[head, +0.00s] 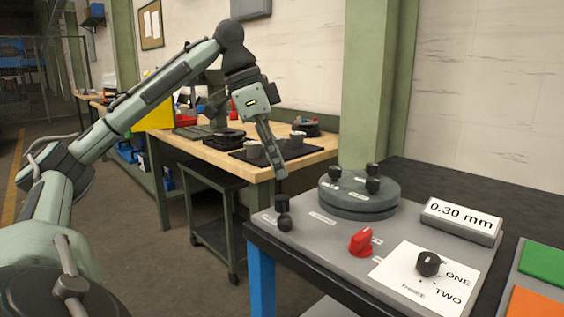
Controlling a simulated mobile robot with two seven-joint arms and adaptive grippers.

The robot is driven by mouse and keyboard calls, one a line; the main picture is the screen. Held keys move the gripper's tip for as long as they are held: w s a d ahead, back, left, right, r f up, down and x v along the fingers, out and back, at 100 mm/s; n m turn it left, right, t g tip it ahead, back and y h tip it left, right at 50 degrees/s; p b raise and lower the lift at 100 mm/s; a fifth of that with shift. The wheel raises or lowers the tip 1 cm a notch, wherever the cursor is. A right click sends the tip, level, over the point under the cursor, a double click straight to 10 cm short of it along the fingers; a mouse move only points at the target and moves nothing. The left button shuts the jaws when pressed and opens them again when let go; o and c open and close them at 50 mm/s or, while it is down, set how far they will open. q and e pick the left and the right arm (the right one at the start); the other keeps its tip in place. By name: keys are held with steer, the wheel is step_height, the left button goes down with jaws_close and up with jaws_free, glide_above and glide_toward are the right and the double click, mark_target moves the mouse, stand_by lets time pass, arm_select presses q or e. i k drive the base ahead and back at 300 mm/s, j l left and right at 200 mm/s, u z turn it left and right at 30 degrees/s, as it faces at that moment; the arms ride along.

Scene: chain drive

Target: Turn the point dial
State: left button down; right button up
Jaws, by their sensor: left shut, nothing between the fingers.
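The point dial is a black knob (428,263) on a white card (405,284) near the front right of the grey panel. The card is printed with ONE, TWO and, in smaller upside-down print, what looks like THREE. My left gripper (281,174) is shut and empty. It points down above the panel's back left corner, well to the left of the dial and apart from it. My right gripper is not in view.
A display (461,219) reads 0.30 mm. Green (545,262) and orange (535,302) pads lie at the right. A wooden workbench (233,159) stands behind.

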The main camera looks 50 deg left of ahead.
mark_target(428, 263)
steer(key=k, duration=1)
